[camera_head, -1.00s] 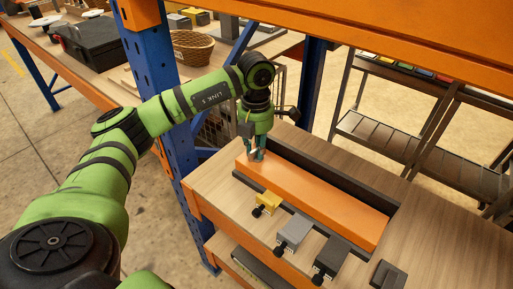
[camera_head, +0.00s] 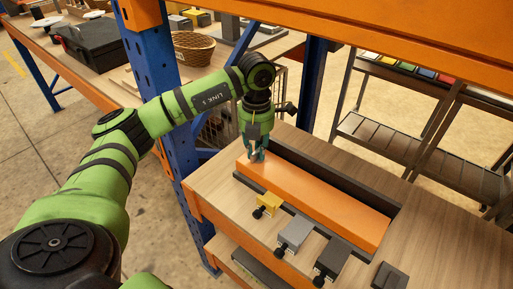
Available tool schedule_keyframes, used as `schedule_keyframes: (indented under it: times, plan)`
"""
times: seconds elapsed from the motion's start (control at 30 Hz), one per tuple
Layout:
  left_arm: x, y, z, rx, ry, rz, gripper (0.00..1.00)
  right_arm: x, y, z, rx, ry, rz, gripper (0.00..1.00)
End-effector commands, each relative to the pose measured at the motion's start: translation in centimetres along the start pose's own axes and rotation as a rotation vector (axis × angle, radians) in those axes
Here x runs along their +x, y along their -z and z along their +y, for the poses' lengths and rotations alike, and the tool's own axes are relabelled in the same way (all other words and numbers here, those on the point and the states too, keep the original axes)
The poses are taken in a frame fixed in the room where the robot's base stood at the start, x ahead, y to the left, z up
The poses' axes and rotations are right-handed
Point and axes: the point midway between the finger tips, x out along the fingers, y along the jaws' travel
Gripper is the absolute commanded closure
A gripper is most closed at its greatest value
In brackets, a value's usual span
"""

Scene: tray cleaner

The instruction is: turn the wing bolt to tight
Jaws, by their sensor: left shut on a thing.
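My left gripper (camera_head: 256,155) points down at the far left end of a long orange bar (camera_head: 315,205). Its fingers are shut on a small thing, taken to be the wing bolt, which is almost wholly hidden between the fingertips. I cannot tell the bolt's angle or how tight it is. The orange bar lies along a dark fixture (camera_head: 335,180) on the wooden bench (camera_head: 440,250). My right gripper is out of the picture.
Along the bar's near side sit a yellow block (camera_head: 267,204), a grey block (camera_head: 293,233) and a black block (camera_head: 332,258), each with a dark knob. A blue rack post (camera_head: 160,90) stands close to my left arm. The bench's right part is mostly clear.

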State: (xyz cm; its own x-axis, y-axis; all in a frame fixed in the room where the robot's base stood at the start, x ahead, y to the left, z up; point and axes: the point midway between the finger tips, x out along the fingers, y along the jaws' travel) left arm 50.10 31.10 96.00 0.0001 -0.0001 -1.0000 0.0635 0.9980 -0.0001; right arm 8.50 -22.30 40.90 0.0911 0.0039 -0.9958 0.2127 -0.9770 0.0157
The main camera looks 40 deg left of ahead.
Motion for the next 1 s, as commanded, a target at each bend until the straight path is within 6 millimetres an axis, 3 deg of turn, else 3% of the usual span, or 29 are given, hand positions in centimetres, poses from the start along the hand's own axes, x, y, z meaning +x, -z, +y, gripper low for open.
schedule_keyframes:
  times: [0.03, 0.07, 0.1, 0.43, 0.57, 1.0]
  plan:
    - [0.1, 0.0, 0.0, -0.004, 0.0, 0.002, 1.0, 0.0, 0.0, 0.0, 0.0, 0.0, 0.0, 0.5]
    - [0.1, 0.0, 0.0, -0.004, 0.0, 0.002, 0.67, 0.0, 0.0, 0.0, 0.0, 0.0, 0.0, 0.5]
    - [0.1, 0.0, 0.0, -0.003, 0.0, 0.002, 0.55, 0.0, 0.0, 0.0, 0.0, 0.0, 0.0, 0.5]
    - [-0.1, 0.0, 0.0, -0.001, 0.0, 0.0, 0.55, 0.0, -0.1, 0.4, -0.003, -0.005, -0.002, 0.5]
    - [-1.1, -0.1, 0.0, -0.001, 0.0, -0.002, 0.55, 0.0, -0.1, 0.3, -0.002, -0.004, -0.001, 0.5]
    - [-9.9, -0.1, 0.0, -0.002, -0.001, -0.003, 0.55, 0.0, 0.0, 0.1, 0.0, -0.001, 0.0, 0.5]
